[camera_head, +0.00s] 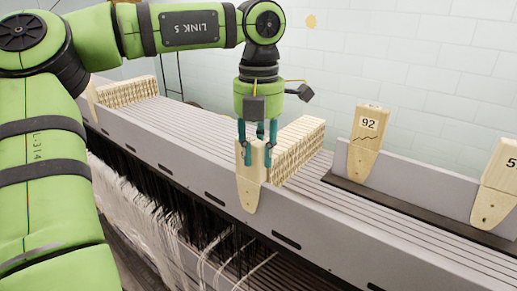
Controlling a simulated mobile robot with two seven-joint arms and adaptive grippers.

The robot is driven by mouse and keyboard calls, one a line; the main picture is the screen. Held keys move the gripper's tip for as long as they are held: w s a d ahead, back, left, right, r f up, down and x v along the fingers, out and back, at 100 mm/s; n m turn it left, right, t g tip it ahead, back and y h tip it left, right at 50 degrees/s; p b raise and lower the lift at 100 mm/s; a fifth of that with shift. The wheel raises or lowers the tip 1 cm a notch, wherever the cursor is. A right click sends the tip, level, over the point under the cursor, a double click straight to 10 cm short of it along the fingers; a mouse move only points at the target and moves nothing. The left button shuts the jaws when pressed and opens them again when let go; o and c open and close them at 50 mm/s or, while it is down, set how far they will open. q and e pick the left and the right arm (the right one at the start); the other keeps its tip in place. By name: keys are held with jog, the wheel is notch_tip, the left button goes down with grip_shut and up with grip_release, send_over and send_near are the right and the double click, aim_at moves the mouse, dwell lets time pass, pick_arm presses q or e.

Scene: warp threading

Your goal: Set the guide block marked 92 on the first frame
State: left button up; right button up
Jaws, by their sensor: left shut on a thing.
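The pale wooden guide block marked 92 (367,143) stands upright to the right of my gripper, at the front of a dark strip behind the loom's frames. My left gripper (257,150) points down, its teal fingers shut on another pale wooden block (250,186). That block has a tapered lower end with a small hole, which lies over the front face of the grey frame (330,231). No number shows on it. My gripper is apart from block 92. My right gripper is out of view.
Another wooden block (497,186), its label cut off at "5", stands at the right edge. Rows of thin wooden pieces sit at centre (299,150) and at left (128,92). Pale threads (150,212) hang below the grey frame. A tiled wall is behind.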

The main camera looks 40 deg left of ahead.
pick_arm(q)
jog(key=o, duration=1)
jog(key=shift+o, duration=0.2)
notch_tip(320, 180, up, 12)
